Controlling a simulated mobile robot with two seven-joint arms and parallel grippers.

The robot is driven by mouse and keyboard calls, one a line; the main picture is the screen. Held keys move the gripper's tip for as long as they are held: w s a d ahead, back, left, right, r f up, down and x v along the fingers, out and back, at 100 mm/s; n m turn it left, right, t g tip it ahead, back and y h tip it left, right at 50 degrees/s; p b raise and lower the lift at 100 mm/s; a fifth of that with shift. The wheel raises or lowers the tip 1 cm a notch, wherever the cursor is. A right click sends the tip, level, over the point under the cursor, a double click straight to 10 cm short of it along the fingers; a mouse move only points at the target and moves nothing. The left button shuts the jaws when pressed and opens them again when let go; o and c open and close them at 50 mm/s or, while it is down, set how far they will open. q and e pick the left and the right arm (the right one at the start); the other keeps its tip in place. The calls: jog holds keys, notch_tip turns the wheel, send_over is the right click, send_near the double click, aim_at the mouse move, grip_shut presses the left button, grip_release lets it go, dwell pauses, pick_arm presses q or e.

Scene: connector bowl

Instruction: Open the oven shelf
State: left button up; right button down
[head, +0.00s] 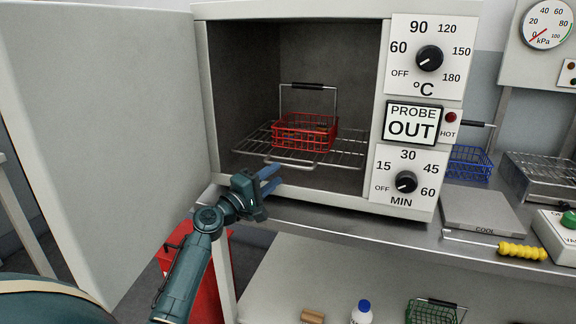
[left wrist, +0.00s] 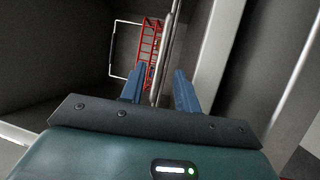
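The oven (head: 290,10) stands on the bench with its door (head: 110,130) swung wide open to the left. Inside is a wire shelf (head: 345,153) bearing a red wire basket (head: 305,132) with a raised black-gripped handle. My left gripper (head: 271,180) is at the oven's lower front edge, just below and in front of the shelf's front bar. In the left wrist view its blue fingers (left wrist: 158,88) stand apart, with a metal rod of the shelf (left wrist: 166,50) between them. I cannot tell whether either finger touches the rod. The red basket (left wrist: 150,52) shows beyond. My right gripper is out of view.
The oven's control panel (head: 465,75) has two dials and a sign reading PROBE OUT. To its right are a blue basket (head: 469,163), a grey plate marked COOL (head: 483,211) and a yellow-handled hook tool (head: 522,250). A red bin (head: 203,280) stands below, near my left arm.

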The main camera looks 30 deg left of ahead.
aim_at(288, 166)
pick_arm(q)
jog(key=x, duration=0.6)
jog(key=shift+w, duration=0.1)
jog(key=shift+c, duration=0.2)
grip_shut()
